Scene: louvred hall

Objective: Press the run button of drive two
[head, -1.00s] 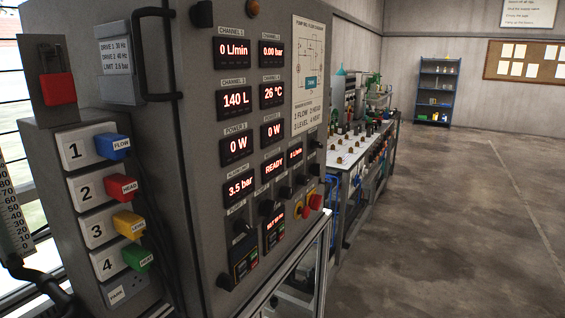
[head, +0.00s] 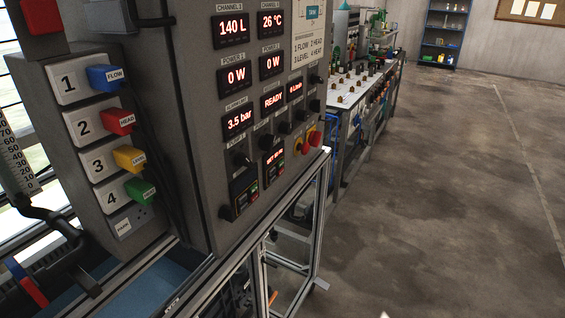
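The grey control panel (head: 185,120) stands close on the left in the head view. Two small black drive modules sit low on its front face: one at the left (head: 243,190) and one to its right (head: 273,166), which has a lit red display. Small green and red marks show on the modules, but their labels are too small to read, so I cannot tell which is drive two. Neither of my grippers shows in this view.
A red mushroom button (head: 314,139) and black knobs sit beside the modules. Numbered plugs, including the blue one (head: 105,77), are on the left box. A metal frame (head: 322,200) stands below the panel. The floor (head: 430,190) at right is clear.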

